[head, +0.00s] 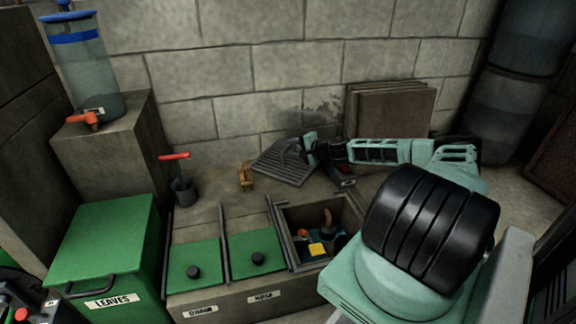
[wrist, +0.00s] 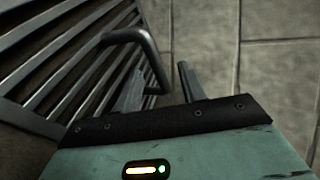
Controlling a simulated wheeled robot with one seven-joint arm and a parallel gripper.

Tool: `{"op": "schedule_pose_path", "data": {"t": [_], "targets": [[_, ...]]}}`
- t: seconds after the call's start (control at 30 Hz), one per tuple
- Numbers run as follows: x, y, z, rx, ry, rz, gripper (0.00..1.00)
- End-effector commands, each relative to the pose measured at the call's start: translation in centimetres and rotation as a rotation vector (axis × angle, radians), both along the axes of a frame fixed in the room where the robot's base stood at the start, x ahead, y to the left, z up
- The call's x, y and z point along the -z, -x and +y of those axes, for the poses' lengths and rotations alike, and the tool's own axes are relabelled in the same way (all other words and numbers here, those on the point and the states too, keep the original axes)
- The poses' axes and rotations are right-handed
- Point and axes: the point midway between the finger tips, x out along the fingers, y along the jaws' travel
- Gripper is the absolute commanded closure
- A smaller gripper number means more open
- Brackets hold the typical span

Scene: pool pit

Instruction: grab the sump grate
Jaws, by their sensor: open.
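The sump grate (head: 283,165) is a dark slatted panel at the foot of the block wall, tilted in the head view. In the wrist view its slats (wrist: 60,65) fill the left side, and a bent bar handle (wrist: 128,37) stands out from it. My gripper (head: 309,146) is at the grate's right side. In the wrist view my gripper (wrist: 161,78) is open, with one finger on each side of the handle's near leg. I cannot tell whether either finger touches the handle.
Brown boards (head: 388,113) lean on the wall behind my arm. An open bin (head: 287,222) with small items sits in front, beside two green lids (head: 257,252). A wooden-looking brush (head: 246,178) and a black pot (head: 184,190) with a red-handled tool stand left of the grate.

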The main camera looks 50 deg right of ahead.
Motion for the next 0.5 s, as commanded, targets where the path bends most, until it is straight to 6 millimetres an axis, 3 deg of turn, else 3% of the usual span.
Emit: {"op": "schedule_pose_path", "data": {"t": [0.5], "targets": [[2.4, -4.6, 0.1, 0.000, 0.001, -0.001, 0.59]]}}
